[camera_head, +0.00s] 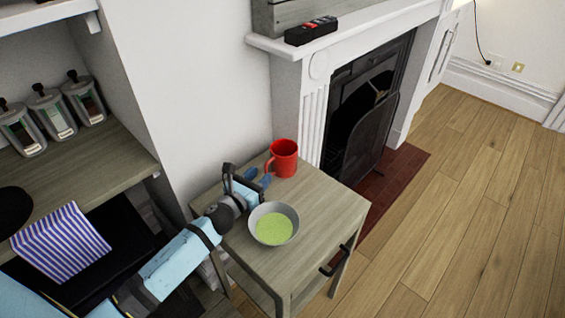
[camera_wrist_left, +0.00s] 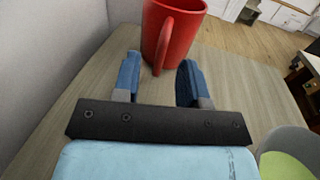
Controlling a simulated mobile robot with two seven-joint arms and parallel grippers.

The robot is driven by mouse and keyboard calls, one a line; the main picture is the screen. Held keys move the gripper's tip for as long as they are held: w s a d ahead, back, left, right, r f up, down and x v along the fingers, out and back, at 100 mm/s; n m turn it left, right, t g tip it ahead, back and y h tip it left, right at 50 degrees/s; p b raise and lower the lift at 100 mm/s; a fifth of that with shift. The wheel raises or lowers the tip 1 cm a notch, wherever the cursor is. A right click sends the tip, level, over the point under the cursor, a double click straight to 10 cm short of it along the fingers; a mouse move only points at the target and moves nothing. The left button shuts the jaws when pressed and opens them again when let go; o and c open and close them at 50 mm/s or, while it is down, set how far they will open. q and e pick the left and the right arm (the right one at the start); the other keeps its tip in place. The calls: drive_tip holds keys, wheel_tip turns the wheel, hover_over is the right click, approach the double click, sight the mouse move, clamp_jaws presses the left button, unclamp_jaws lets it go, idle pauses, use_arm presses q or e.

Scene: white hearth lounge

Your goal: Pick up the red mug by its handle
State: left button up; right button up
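The red mug (camera_head: 283,158) stands upright on the small wooden side table (camera_head: 318,200), near its back edge by the wall. In the left wrist view the mug (camera_wrist_left: 182,22) is straight ahead, and its handle (camera_wrist_left: 164,45) points toward my gripper. My left gripper (camera_head: 259,180) is open just left of the mug in the head view. Its two blue fingers (camera_wrist_left: 160,82) lie on either side of the handle's line, and the handle's lower end is close to the space between the tips. I cannot tell whether they touch it. My right gripper is not in view.
A grey bowl (camera_head: 274,224) with green contents stands on the table in front of my left gripper. The wall (camera_head: 210,100) is close behind. A wooden shelf (camera_head: 85,165) with several jars is at left. A fireplace (camera_head: 362,110) stands behind at right.

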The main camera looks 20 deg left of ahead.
sight(266, 169)
use_arm(q)
drive_tip(key=w, duration=0.3)
drive_tip(key=shift+w+d, duration=0.3)
drive_tip(key=shift+w, duration=0.05)
clamp_jaws()
drive_tip(key=shift+r, duration=0.15)
